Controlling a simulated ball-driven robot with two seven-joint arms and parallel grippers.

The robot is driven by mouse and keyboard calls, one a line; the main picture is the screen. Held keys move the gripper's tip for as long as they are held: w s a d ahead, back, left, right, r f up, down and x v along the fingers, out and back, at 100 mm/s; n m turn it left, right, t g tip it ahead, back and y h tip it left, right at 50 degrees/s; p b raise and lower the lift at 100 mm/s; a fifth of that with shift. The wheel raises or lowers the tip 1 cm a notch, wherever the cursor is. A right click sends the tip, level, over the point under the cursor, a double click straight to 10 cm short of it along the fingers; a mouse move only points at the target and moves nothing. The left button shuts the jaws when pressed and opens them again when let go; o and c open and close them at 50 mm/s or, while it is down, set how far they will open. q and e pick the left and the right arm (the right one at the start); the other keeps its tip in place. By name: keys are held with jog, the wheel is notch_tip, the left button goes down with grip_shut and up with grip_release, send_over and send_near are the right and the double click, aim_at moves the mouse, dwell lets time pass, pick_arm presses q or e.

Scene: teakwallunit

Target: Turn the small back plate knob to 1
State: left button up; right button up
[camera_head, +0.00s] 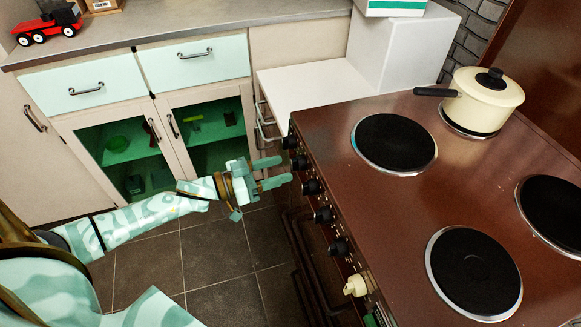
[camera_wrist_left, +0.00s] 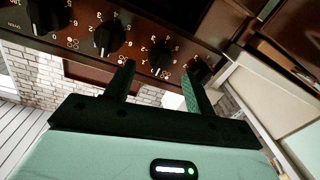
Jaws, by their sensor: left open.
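A row of black knobs runs along the front panel of the brown stove (camera_head: 440,220). My left gripper (camera_head: 286,170) is open at this panel, its two fingers pointing at a knob (camera_head: 300,162) near the far end of the row. In the left wrist view, a black knob (camera_wrist_left: 161,55) with white numbers around it lies between and just beyond the tips of the open gripper (camera_wrist_left: 158,71). Contact is not visible. The small plate symbol near the knob is too blurred to match to a plate, and its setting cannot be read. My right gripper is out of view.
Neighbouring knobs (camera_wrist_left: 110,37) sit close on the panel. A cream pot (camera_head: 482,105) stands on a rear plate, its black handle pointing left. A white counter (camera_head: 305,88) adjoins the stove. Cabinets with green interiors stand at left. Tiled floor (camera_head: 215,255) is clear below my arm.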

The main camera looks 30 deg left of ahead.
aim_at(292, 165)
pick_arm(q)
jog(key=shift+b+x, duration=0.3)
jog(key=shift+x, duration=1.5)
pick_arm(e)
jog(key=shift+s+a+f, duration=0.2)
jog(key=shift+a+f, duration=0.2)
pick_arm(q)
jog(key=shift+c, duration=0.3)
jog(key=c, duration=0.9)
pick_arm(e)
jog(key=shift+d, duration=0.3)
